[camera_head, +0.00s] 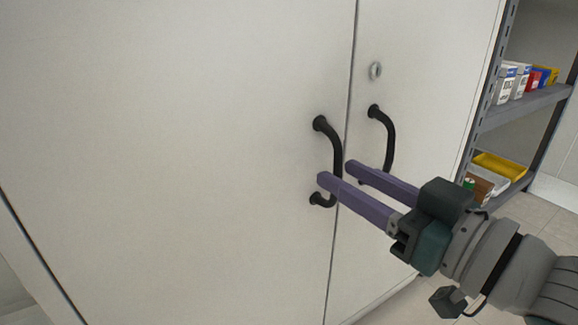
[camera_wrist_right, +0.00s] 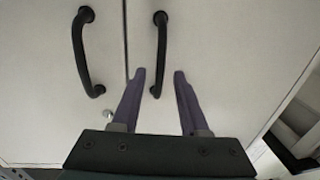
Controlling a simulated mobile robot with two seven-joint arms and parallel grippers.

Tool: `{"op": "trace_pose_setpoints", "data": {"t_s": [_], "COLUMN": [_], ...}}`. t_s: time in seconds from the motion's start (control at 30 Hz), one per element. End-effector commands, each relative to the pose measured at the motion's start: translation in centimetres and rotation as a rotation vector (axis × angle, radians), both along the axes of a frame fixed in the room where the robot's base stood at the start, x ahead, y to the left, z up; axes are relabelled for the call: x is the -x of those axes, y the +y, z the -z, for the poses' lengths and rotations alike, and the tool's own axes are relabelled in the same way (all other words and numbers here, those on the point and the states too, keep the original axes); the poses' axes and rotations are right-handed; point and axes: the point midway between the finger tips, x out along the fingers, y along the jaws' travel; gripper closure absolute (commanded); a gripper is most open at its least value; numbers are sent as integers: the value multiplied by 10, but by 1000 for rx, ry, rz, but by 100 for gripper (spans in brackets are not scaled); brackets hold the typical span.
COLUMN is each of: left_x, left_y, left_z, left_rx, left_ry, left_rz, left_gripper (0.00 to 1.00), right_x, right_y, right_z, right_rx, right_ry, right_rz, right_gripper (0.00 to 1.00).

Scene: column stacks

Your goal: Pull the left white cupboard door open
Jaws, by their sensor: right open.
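The left white cupboard door (camera_head: 180,130) looks closed, level with the right door (camera_head: 420,60) along a thin seam. Its black curved handle (camera_head: 336,146) is near the seam. My right gripper (camera_head: 338,174), with purple fingers, is open at the lower part of this handle, one finger on each side. In the right wrist view, which looks turned over, the handle (camera_wrist_right: 162,45) runs down between the open fingers (camera_wrist_right: 159,74). I cannot tell whether a finger touches it. My left gripper is not in view.
The right door's black handle (camera_head: 389,135) is just right of the gripper, with a round lock (camera_head: 375,71) above it. A grey metal shelf (camera_head: 525,108) with boxes and a yellow bin (camera_head: 500,165) stands at the right. Tiled floor shows at lower right.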

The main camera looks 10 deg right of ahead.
Motion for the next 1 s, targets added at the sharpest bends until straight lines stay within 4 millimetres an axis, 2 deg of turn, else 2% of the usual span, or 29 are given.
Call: {"op": "trace_pose_setpoints", "data": {"t_s": [0.03, 0.2, 0.5, 0.9, 1.0], "left_x": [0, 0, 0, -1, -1], "left_y": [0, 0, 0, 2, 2], "left_z": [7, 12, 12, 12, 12], "left_rx": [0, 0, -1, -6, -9], "left_ry": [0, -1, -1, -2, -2], "left_rz": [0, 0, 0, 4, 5], "left_gripper": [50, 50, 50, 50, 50], "right_x": [-7, -20, -22, -21, -21], "right_y": [3, 10, 11, 11, 11], "right_z": [3, 1, 0, 0, 0], "right_rx": [0, 0, 0, 1, 1], "right_ry": [-2, 0, 2, 2, 2], "right_rz": [0, 0, 0, 0, 0], "right_gripper": [56, 56, 56, 100, 100]}}
